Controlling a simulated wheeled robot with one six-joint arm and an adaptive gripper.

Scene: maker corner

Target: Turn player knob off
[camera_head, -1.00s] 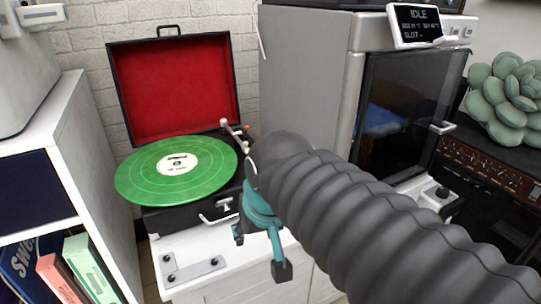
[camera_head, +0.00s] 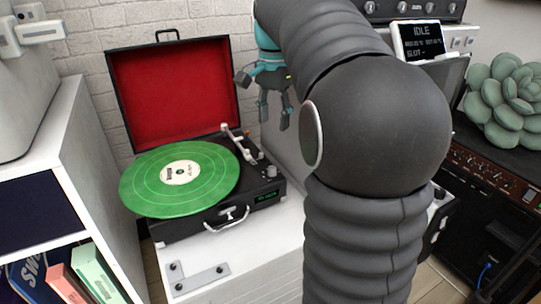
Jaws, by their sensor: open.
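The record player (camera_head: 182,230) is a black suitcase turntable with its red-lined lid (camera_head: 175,92) open. A green record (camera_head: 155,190) lies on its platter. The tonearm (camera_head: 238,146) is at the right of the record. A small knob (camera_head: 271,171) stands on the deck's right side, near a green lit display (camera_head: 267,197). Which way the knob is turned is too small to tell. My gripper (camera_head: 274,119), teal and dark grey, is open and empty. It hangs with fingers down, above and behind the player's right rear corner in the picture, apart from the knob.
The player stands on a white cabinet (camera_head: 235,262). A white shelf unit (camera_head: 90,190) with books is at the left. A 3D printer-like machine with an IDLE screen (camera_head: 420,40) is behind my arm. A succulent (camera_head: 505,95) sits at the right.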

